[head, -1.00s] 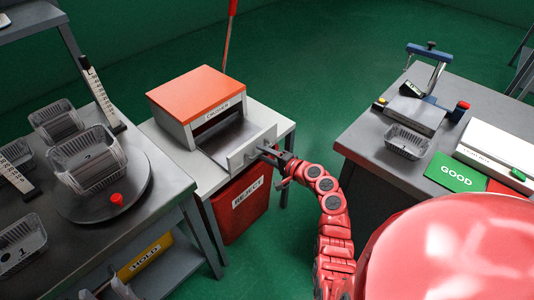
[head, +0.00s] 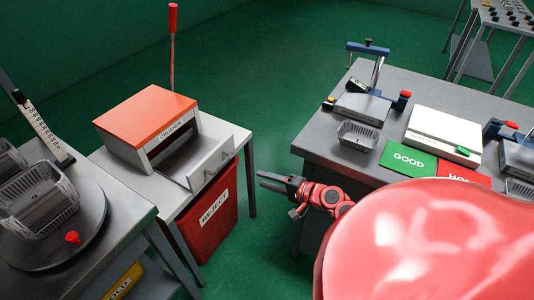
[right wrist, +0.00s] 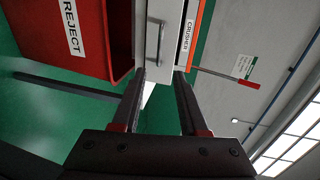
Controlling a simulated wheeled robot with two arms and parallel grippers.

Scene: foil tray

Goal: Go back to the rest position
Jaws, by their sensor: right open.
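My right gripper (head: 272,182) is in the head view, in the gap between the crusher table and the right-hand bench. Its two fingers are apart with nothing between them, and they also show in the right wrist view (right wrist: 160,78). The fingers point towards the crusher (head: 150,118), an orange-topped box whose drawer (head: 210,160) is pulled out at the front. The gripper is clear of the drawer handle. In the right wrist view the drawer front (right wrist: 158,40) lies beyond the fingertips. My left gripper is not in view.
A red REJECT bin (head: 210,225) stands under the crusher table (head: 238,140). Green floor is free between the tables.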

